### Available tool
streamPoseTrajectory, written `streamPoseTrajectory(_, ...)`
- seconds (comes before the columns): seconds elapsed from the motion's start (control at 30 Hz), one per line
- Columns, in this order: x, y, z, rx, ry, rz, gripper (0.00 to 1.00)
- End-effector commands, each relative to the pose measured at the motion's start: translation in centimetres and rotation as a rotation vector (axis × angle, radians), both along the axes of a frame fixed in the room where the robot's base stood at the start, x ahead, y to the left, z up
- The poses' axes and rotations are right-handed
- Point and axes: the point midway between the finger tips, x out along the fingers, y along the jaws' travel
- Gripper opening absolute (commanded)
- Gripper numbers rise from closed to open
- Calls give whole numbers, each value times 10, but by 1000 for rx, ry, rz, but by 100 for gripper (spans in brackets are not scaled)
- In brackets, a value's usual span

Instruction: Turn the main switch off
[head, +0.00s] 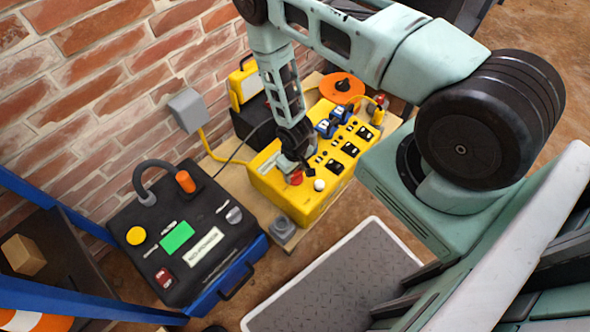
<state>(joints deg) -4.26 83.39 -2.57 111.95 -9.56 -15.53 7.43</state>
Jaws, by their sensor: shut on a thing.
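A yellow control box (262,186) stands by the brick wall, with black switches, blue sockets and a white knob on its top. My gripper (299,168) reaches down to the near left part of this top and is shut on a red knob (296,178), which is mostly hidden by the fingers. No label reading "main switch" is legible, and I cannot tell the knob's turned position. A black-topped blue case (208,209) stands to the left, with a red rocker switch (163,277), a green display (177,238) and a yellow button (136,235).
A grey wall box (187,109) with a yellow cable is behind. A blue frame is at left. A grey-floored platform (345,285) lies in front.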

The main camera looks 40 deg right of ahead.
Motion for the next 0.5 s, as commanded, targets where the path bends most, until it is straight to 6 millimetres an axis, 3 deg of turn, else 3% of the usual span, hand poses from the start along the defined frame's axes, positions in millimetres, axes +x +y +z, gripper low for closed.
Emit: streamPoseTrajectory(0.5, 0, 0, 0, 0, 0, 109, 28)
